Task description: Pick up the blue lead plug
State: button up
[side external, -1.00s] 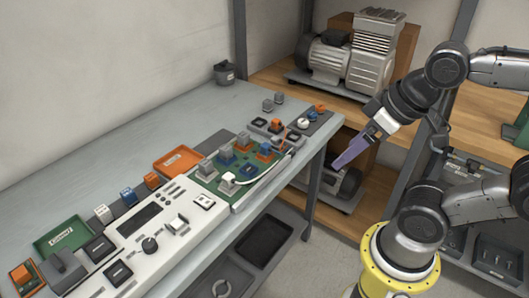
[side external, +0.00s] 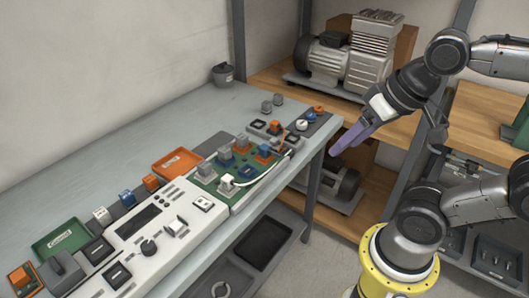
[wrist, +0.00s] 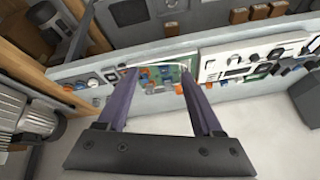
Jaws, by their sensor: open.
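A small blue plug (side external: 311,114), which I take to be the blue lead plug, sits on the dark strip at the far right end of the bench. An orange plug (side external: 318,109) and a white plug (side external: 302,124) sit on either side of it. In the wrist view the blue plug (wrist: 80,86) is at the left, outside my fingers. My gripper (side external: 337,148) has long purple fingers and is off the bench's right end, apart from the plug. In the wrist view my gripper (wrist: 157,70) is open and empty.
A green board (side external: 208,174) carries blue, grey and orange blocks, with a white lead looping beside it. A white control panel (side external: 150,225) and orange tray (side external: 178,161) lie leftward. A compressor (side external: 345,55) stands on the wooden shelf behind.

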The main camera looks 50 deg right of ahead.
jog(key=w+r+m, duration=0.4)
jog(key=m+g, duration=0.6)
jog(key=m, duration=0.4)
send_over(264, 147)
notch_tip(264, 147, down, 16)
jog(key=shift+f, duration=3.05)
grip_shut()
